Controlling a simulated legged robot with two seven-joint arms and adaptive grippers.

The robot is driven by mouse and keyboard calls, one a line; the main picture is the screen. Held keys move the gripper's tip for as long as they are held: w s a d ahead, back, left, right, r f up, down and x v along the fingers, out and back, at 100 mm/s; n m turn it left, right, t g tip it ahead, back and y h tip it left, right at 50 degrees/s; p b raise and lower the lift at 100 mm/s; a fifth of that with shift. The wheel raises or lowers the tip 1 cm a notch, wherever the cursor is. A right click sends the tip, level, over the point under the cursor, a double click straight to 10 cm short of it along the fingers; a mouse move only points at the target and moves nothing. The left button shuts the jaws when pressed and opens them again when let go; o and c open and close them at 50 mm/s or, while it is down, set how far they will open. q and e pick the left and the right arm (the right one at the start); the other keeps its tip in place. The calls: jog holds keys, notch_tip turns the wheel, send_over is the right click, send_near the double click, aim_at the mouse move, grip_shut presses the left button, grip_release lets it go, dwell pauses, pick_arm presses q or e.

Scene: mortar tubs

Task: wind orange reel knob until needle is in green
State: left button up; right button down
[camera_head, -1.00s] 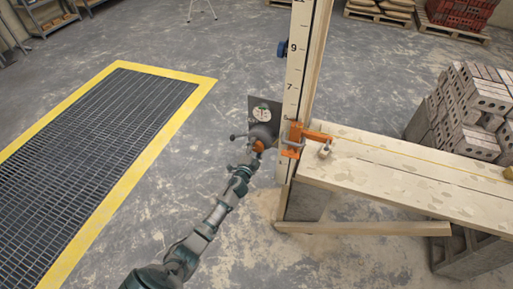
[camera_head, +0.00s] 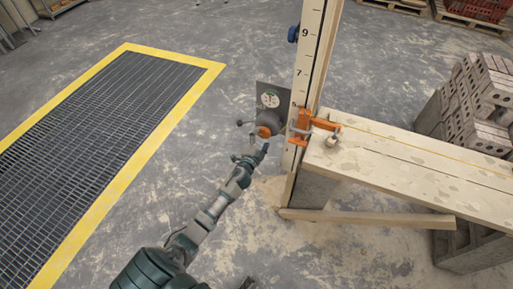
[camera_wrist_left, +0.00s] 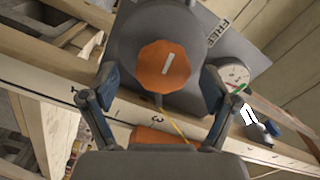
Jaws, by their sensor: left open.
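The orange knob (camera_head: 264,132) sits on the grey reel (camera_head: 271,121), fixed to a plate on the upright post. In the left wrist view the knob (camera_wrist_left: 164,66) is many-sided with a white line on its face, tilted from upright. My left gripper (camera_head: 263,149) is open just in front of the knob. In the left wrist view its fingers (camera_wrist_left: 160,75) stand apart, one on each side of the knob, with visible gaps. The round dial (camera_head: 270,99) is above the reel; in the left wrist view the dial (camera_wrist_left: 234,75) shows a green mark, and its needle is too small to read.
The numbered post (camera_head: 306,70) rises right behind the reel. An orange clamp (camera_head: 315,123) sits beside it at the end of a plank bench (camera_head: 400,160). A yellow-edged floor grate (camera_head: 95,120) lies left. The floor between is clear.

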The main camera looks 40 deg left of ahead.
aim_at(263, 135)
pick_arm(q)
jog(key=v, duration=0.9)
jog(key=shift+s, duration=0.2)
jog(key=shift+f, duration=0.1)
pick_arm(e)
jog(key=shift+w, duration=0.1)
pick_arm(q)
jog(key=s+d+n+p, duration=0.15)
jog(key=s+n, duration=0.35)
jog(key=n, duration=0.7)
jog(key=shift+n, duration=0.4)
jog(key=b+x, duration=0.3)
jog(key=x, duration=1.3)
jog(key=shift+w+a, duration=0.15)
jog(key=shift+w, duration=0.2)
jog(key=shift+w+a, duration=0.1)
jog(key=shift+w, duration=0.35)
pick_arm(e)
jog(key=w+a+r+t, duration=0.1)
jog(key=w+a+t, duration=0.1)
jog(key=w, duration=0.4)
jog(key=shift+w+r+t+y, duration=0.2)
jog(key=shift+t+y, duration=0.2)
jog(key=shift+t, duration=0.5)
jog(key=shift+a, duration=0.1)
